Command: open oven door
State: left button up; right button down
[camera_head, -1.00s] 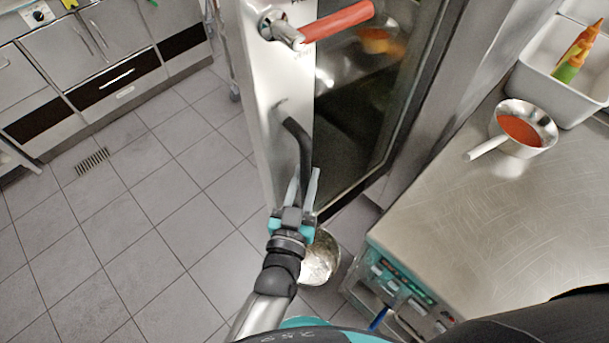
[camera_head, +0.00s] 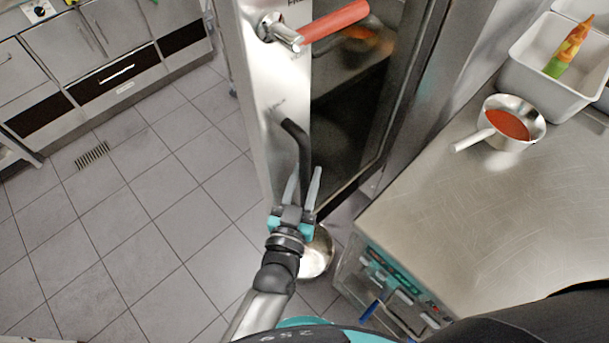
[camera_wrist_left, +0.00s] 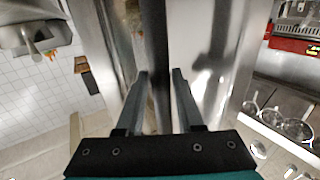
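The oven door (camera_head: 265,110) stands upright in the head view, with a pale steel frame and a dark glass pane (camera_head: 345,125). A black curved handle (camera_head: 300,140) is fixed to the frame. My left gripper (camera_head: 303,180) is at the handle's lower end, its two fingers apart on either side of it. In the left wrist view, the dark handle (camera_wrist_left: 154,40) runs between the open fingers (camera_wrist_left: 160,75); I cannot tell whether they touch it. My right gripper is not in view.
A red bar on a steel mount (camera_head: 335,22) juts from the door's upper part. A steel counter (camera_head: 480,210) at right holds a saucepan (camera_head: 508,124) and white tub (camera_head: 540,95). A round metal bowl (camera_head: 318,255) is low beside my left gripper. Tiled floor at left is clear.

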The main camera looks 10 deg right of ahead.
pick_arm(q)
jog(key=shift+o, duration=1.4)
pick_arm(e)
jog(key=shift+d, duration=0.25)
pick_arm(q)
jog(key=v, duration=1.5)
jog(key=shift+s, duration=0.15)
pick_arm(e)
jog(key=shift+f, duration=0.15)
pick_arm(q)
jog(key=shift+f, duration=0.15)
